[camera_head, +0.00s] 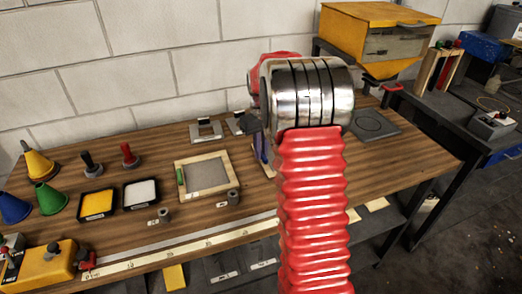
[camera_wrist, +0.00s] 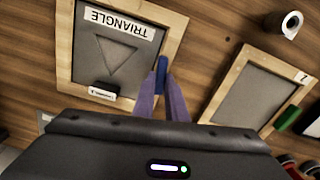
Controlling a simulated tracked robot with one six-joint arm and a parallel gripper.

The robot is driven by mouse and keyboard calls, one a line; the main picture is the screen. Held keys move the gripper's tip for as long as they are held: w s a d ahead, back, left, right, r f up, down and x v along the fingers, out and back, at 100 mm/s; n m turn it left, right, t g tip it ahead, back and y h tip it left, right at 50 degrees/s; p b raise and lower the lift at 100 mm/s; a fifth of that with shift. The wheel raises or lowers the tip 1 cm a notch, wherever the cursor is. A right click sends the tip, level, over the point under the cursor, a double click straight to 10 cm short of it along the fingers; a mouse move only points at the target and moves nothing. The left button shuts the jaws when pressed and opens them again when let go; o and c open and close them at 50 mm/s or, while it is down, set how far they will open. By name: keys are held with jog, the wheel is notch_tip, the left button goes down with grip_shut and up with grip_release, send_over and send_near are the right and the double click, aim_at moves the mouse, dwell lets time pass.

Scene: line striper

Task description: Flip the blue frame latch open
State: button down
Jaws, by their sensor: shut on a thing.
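In the wrist view, the blue latch (camera_wrist: 162,76) is a small upright blue bar at the edge of a wooden frame (camera_wrist: 64,45) labelled TRIANGLE, with a triangle marking on its grey panel. My gripper (camera_wrist: 161,88) has its two purple-grey fingers closed together on the latch. The latch lies along the frame's side rail. In the head view, my red ribbed arm hides most of this frame, and my gripper (camera_head: 262,150) shows only in part beside the arm.
A second wooden frame with a green latch (camera_wrist: 288,118) stands close to the right in the wrist view. A tape roll (camera_wrist: 291,25) lies above it. The head view shows yellow (camera_head: 97,203) and white (camera_head: 141,193) trays and several cones on the bench's left.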

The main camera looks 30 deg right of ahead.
jog(key=shift+m, duration=1.2)
jog(key=c, duration=1.8)
grip_release()
notch_tip(320, 180, up, 14)
jog(key=shift+s+f, duration=0.1)
jog(key=shift+f, duration=0.05)
